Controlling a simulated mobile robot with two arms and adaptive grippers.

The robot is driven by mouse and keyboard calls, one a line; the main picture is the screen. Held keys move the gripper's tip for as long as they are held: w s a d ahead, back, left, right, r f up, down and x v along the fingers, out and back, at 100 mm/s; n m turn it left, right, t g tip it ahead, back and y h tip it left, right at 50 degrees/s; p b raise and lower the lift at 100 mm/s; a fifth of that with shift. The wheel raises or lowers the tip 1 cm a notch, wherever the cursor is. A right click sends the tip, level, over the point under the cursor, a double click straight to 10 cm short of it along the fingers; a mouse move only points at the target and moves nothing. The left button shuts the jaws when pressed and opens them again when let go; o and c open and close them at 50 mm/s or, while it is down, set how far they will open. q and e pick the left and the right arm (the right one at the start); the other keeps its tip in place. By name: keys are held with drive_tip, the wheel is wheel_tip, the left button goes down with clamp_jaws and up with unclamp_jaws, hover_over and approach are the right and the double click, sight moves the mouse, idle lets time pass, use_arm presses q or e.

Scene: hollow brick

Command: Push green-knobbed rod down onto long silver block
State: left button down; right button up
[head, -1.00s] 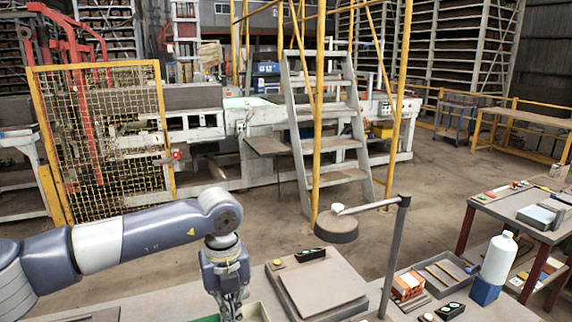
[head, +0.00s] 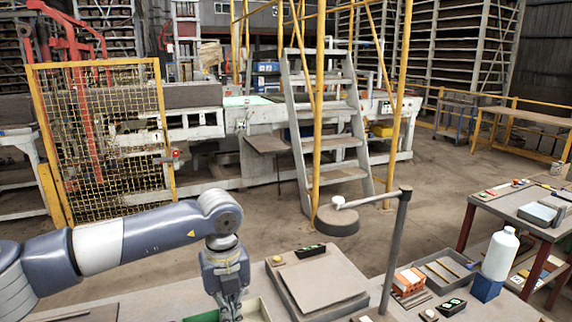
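My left gripper (head: 228,307) points down over the near bench at the bottom of the head view. Its fingertips run to the bottom edge of the picture, and I cannot tell whether they are open or shut or hold something. A green patch (head: 203,317) shows just left of the fingers, cut off by the picture's edge; I cannot tell what it is. I cannot make out a green-knobbed rod or a long silver block. My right gripper is not in view.
On the bench, a grey slab (head: 320,282) lies right of my gripper. Further right are orange bricks (head: 408,280), a grey tray (head: 440,287) and a white bottle (head: 500,252). A side table (head: 500,205) stands at right.

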use_arm(q)
drive_tip(key=shift+r, duration=0.1)
idle(0.4)
drive_tip(key=shift+r+p, duration=1.45)
drive_tip(key=shift+r, duration=1.95)
drive_tip(key=shift+f, duration=0.1)
